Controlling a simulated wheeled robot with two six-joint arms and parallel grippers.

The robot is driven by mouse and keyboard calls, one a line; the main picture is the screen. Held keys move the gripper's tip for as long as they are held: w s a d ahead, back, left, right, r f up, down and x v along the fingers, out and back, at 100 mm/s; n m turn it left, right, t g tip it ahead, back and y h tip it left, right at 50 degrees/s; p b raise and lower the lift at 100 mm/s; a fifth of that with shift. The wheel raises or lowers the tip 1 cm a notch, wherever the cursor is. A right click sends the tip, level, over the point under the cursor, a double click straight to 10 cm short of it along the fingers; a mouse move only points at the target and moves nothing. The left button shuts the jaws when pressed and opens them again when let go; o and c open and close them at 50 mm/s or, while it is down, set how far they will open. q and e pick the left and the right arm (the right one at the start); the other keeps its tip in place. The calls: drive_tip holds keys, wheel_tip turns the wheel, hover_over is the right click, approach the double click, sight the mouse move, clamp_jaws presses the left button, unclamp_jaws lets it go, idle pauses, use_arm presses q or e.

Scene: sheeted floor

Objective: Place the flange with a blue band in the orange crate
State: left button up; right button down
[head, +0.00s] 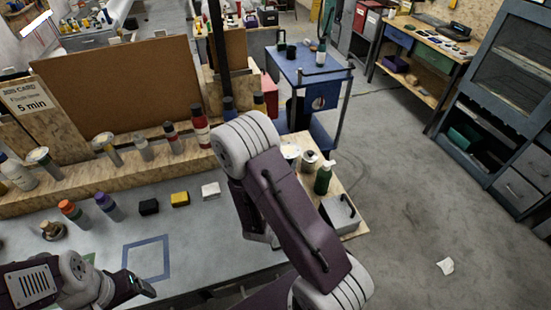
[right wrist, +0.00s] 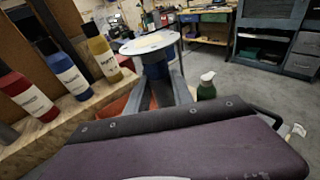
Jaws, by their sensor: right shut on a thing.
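My right gripper (right wrist: 160,88) is shut on the flange with a blue band (right wrist: 153,50). The wide pale disc of the flange faces up, and its blue part shows between the fingers in the right wrist view. In the head view my right arm hides most of this gripper. An orange surface (right wrist: 115,108), perhaps the orange crate, shows in part beyond my wrist, left of the fingers; I cannot tell how far below the flange it lies. My left gripper (head: 138,287) is over the near bench at the lower left, apparently empty; its finger gap is unclear.
Red (head: 200,125), blue (head: 229,108) and yellow bottles stand along the wooden ledge. A green bottle (head: 323,179) and a grey metal box (head: 340,214) stand right of my right arm. Black, yellow (head: 180,199) and white blocks lie on the bench. Open floor is at right.

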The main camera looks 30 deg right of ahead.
drive_tip(key=w+a+f, duration=0.1)
drive_tip(key=w+f, duration=0.2)
drive_tip(key=w+a+f, duration=0.2)
drive_tip(key=w+f, duration=0.1)
drive_tip(key=w+a+f, duration=0.1)
drive_tip(key=w+f, duration=0.3)
drive_tip(key=shift+w+a, duration=0.1)
drive_tip(key=shift+a, duration=0.1)
use_arm(q)
drive_tip(key=shift+s+a+r, duration=0.35)
drive_tip(key=shift+s+a, duration=0.35)
drive_tip(key=shift+a, duration=0.05)
use_arm(e)
drive_tip(key=shift+a+r, duration=0.1)
drive_tip(key=shift+r, duration=0.05)
drive_tip(key=c, duration=1.1)
unclamp_jaws()
use_arm(q)
drive_tip(key=shift+f, duration=0.1)
